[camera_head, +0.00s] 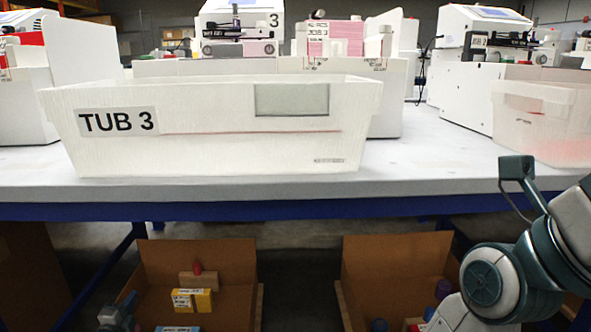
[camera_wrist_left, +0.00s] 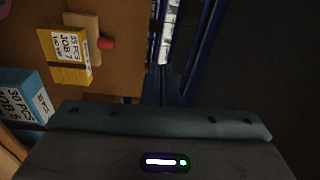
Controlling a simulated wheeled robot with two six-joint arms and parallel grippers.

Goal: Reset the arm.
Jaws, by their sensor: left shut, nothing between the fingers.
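My left gripper (camera_head: 120,312) is at the lower left edge of the head view, beside the left cardboard box (camera_head: 173,262) under the table. It is shut and empty. Its dark body (camera_wrist_left: 160,122) fills the bottom of the left wrist view. My right arm (camera_head: 530,250) is folded up at the lower right of the head view, in front of the table edge. I cannot see the fingers of my right gripper.
A white tub marked TUB 3 (camera_head: 210,150) stands at the front of the table (camera_head: 420,180). White machines stand behind it. The left box holds a yellow carton (camera_head: 192,300) and a red-tipped item (camera_head: 197,268). A second box (camera_head: 395,262) is right, near my right arm.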

